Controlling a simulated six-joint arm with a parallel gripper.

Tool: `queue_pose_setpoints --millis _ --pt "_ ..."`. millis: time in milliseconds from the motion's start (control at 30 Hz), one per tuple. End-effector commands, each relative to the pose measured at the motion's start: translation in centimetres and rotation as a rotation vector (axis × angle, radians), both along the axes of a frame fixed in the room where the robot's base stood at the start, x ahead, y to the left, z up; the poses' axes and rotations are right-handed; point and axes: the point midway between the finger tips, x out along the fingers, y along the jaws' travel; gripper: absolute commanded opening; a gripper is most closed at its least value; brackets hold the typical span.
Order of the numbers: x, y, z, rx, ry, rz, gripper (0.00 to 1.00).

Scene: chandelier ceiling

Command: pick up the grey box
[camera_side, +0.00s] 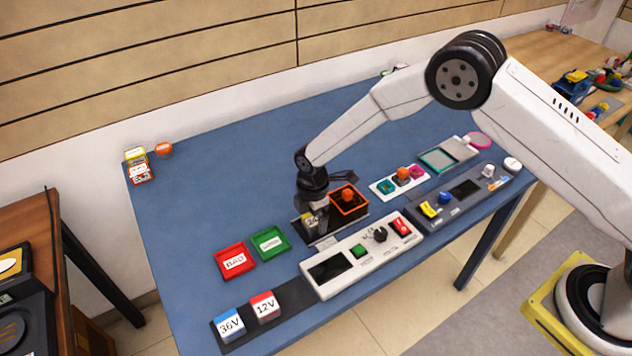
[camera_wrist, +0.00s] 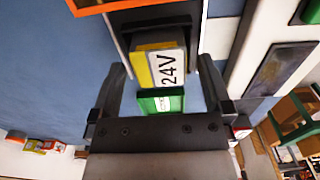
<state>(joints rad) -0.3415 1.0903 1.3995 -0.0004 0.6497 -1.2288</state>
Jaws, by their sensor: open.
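A small box marked 24V (camera_wrist: 168,68), with a white face, a yellow side and a greyish top, sits on a dark pad (camera_side: 302,231) on the blue table. In the side view only part of the box (camera_side: 311,221) shows under my gripper (camera_side: 318,210). In the wrist view my gripper (camera_wrist: 163,70) is open, with one finger on either side of the box. I see gaps between both fingers and the box. I cannot tell how far the fingertips reach down beside it.
An orange-rimmed tray (camera_side: 362,208) stands close to the right of my gripper. Red (camera_side: 220,266) and green (camera_side: 262,247) trays lie at left. A white control panel (camera_side: 335,282) is in front. The 36V (camera_side: 229,322) and 12V (camera_side: 265,307) boxes stand at front left. The back left table is mostly clear.

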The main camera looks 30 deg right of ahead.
Motion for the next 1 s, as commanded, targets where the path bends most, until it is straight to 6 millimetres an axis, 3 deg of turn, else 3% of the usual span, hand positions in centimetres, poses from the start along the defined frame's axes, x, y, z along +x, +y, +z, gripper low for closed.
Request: queue_pose_setpoints --millis 267,500,567,1000 --pt "0.0 0.0 0.03 0.0 0.0 0.0 1.0" --pt "0.0 0.0 0.04 0.0 0.0 0.0 0.24" --pt "0.0 0.0 0.04 0.0 0.0 0.0 0.07" --pt "0.05 0.01 0.61 0.0 -0.001 0.0 0.06"
